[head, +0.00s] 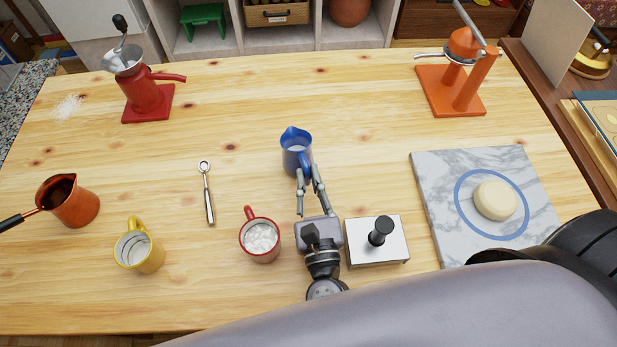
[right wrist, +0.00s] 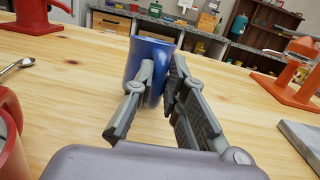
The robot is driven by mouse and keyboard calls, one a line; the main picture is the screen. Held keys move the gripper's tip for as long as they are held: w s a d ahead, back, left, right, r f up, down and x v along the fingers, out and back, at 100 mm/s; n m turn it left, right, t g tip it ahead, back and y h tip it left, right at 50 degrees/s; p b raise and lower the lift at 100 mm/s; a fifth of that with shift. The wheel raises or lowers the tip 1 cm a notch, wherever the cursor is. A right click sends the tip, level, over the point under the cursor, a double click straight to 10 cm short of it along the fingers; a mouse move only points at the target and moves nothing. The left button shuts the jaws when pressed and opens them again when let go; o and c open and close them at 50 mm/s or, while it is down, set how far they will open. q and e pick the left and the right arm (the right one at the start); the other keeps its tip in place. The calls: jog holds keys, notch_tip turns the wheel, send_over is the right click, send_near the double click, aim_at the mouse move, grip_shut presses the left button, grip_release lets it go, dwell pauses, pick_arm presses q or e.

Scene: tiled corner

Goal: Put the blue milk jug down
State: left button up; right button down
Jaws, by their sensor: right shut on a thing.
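The blue milk jug (head: 296,152) is near the middle of the wooden table, upright, with pale contents inside. My left gripper is not in view.
A spoon (head: 208,195), yellow mug (head: 140,250) and copper pot (head: 73,203) are left. A marble board (head: 435,195) is right. The table beyond the jug is clear.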

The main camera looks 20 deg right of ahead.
jog(key=shift+f+b, duration=0.3)
jog(key=shift+b, duration=0.1)
jog(key=c, duration=1.5)
grip_release()
jog(key=shift+c, duration=0.2)
jog(key=shift+s+a+f+b, duration=0.2)
jog(key=shift+s+b, duration=0.35)
jog(key=shift+s, duration=1.05)
jog(key=shift+s+a+f+b, duration=0.2)
jog(key=shift+s+b, duration=0.35)
jog(key=shift+s, duration=1)
jog(key=shift+s+a+f+b, duration=0.15)
jog(key=shift+s+b, duration=0.4)
jog(key=shift+s, duration=1.05)
jog(key=shift+s+a+r, duration=0.1)
jog(key=shift+s, duration=0.15)
jog(key=shift+s+a+r+p, duration=0.1)
jog(key=shift+s+r+p, duration=0.1)
jog(key=shift+s+r, duration=0.45)
jog(key=shift+s+a+r+p, duration=0.15)
jog(key=shift+s+r, duration=0.25)
jog(key=shift+s, duration=0.6)
jog(key=shift+s+a+r+p, duration=0.1)
jog(key=shift+s+r+p, duration=0.1)
jog(key=shift+s+r, duration=0.45)
